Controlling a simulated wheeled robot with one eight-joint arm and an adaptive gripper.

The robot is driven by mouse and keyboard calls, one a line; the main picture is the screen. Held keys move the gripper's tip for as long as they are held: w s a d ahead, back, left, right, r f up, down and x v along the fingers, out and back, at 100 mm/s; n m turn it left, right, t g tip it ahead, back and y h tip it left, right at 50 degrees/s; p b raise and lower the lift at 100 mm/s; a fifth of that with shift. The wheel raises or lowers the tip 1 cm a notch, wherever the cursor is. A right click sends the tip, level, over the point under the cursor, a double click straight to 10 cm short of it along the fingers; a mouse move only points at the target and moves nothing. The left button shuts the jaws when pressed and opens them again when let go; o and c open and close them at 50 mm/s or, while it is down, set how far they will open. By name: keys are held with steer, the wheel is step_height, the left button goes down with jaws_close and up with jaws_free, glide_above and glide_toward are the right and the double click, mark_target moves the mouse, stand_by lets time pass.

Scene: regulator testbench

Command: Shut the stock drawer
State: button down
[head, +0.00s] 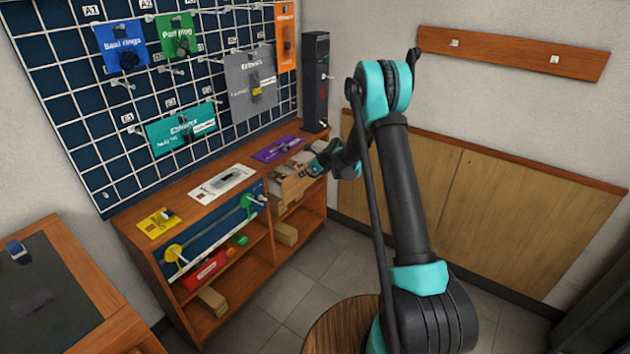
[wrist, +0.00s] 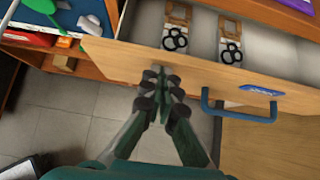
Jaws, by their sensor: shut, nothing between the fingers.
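The stock drawer (wrist: 180,68) is pulled open from the wooden bench. Its pale wooden front fills the upper part of the wrist view, with a blue bar handle (wrist: 240,116) and a blue label on the right. Two carded packs with black ring-shaped parts (wrist: 174,38) lie inside it. In the head view the open drawer (head: 291,187) is at the right end of the bench, partly hidden by my arm. My gripper (wrist: 160,78) is shut and empty, its fingertips at the drawer front, left of the handle. I cannot tell whether they touch it.
The bench top (head: 180,192) carries yellow, white and purple cards. Open shelves below hold a red box (head: 204,268) and wooden blocks. A pegboard (head: 75,110) with coloured packs stands behind. Tiled floor (head: 290,300) in front is clear.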

steer(key=w+a, duration=0.1)
steer(key=a, duration=0.1)
steer(key=w+a, duration=0.2)
steer(key=a, duration=0.1)
steer(key=w+a, duration=0.2)
steer(key=shift+w+a+r, duration=0.1)
steer(key=shift+w+a, duration=0.15)
steer(key=shift+a, duration=0.15)
